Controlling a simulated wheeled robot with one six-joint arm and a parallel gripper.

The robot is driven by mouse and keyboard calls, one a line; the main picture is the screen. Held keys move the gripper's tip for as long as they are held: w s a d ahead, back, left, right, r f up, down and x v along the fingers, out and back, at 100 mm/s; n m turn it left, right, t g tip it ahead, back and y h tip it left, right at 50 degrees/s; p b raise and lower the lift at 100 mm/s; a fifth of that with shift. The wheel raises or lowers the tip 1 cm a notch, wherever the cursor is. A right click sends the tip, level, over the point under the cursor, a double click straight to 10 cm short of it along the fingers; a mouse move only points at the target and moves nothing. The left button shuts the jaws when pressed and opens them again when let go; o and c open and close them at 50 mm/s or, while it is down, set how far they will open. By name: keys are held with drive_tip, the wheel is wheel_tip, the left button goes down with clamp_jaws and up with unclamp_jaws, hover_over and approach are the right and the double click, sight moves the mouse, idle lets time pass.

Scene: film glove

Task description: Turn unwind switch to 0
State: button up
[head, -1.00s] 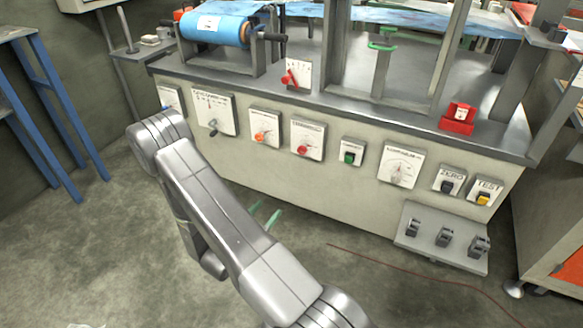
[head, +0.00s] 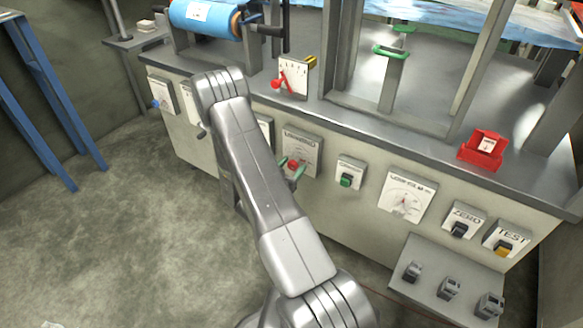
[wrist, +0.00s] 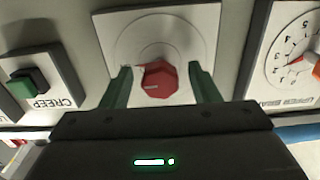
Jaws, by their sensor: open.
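The unwind switch is a red knob on a white plate (head: 303,143) on the machine's front panel. Its lettering is small and partly blurred in the head view. In the wrist view the red knob (wrist: 158,84) sits between the two green fingers of my gripper (wrist: 161,76), on its round dial. My gripper (head: 291,167) is open, one finger on each side of the knob, and I see a gap beside it. The plate's lettering and the 0 mark are hidden or unreadable in the wrist view.
A green CREEP button (wrist: 22,87) is on one side of the knob, and an orange-knobbed dial (wrist: 316,64) on the other. ZERO (head: 460,228) and TEST (head: 505,248) buttons are further right.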

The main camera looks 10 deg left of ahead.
drive_tip(key=shift+c, duration=0.3)
drive_tip(key=c, duration=0.9)
drive_tip(key=shift+n, duration=0.3)
drive_tip(key=n, duration=0.3)
drive_tip(key=shift+n, duration=0.3)
drive_tip(key=n, duration=0.4)
drive_tip(key=shift+n+p, duration=0.3)
drive_tip(key=n+p, duration=0.1)
drive_tip(key=n, duration=0.3)
drive_tip(key=shift+r+n, duration=0.1)
drive_tip(key=shift+n, duration=0.2)
drive_tip(key=shift+n+p, duration=0.5)
drive_tip(key=shift+n, duration=1.7)
